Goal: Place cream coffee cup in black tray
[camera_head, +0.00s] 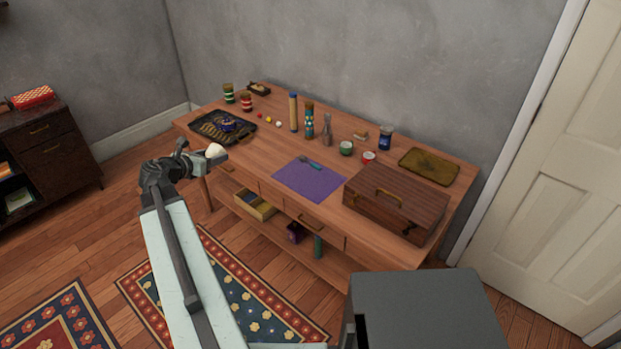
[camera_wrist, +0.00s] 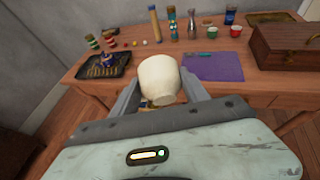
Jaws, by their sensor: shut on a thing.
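The cream coffee cup (camera_wrist: 158,78) is held between the jaws of my gripper (camera_wrist: 157,92), which is shut on it. It also shows in the head view (camera_head: 216,151) as a small pale shape at the end of my gripper (camera_head: 205,157), near the table's front left edge. The black tray (camera_head: 207,137) lies on the table's left end, beyond the gripper. A dark blue and purple item (camera_head: 228,124) sits in the tray. In the wrist view the black tray (camera_wrist: 90,71) is left of the cup, apart from it.
The wooden table (camera_head: 265,145) also bears a purple mat (camera_head: 305,182), a wooden case (camera_head: 395,200), a tall tan cylinder (camera_head: 293,112), a green cup (camera_head: 346,147) and striped jars (camera_head: 246,102). Small balls lie right of the tray.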

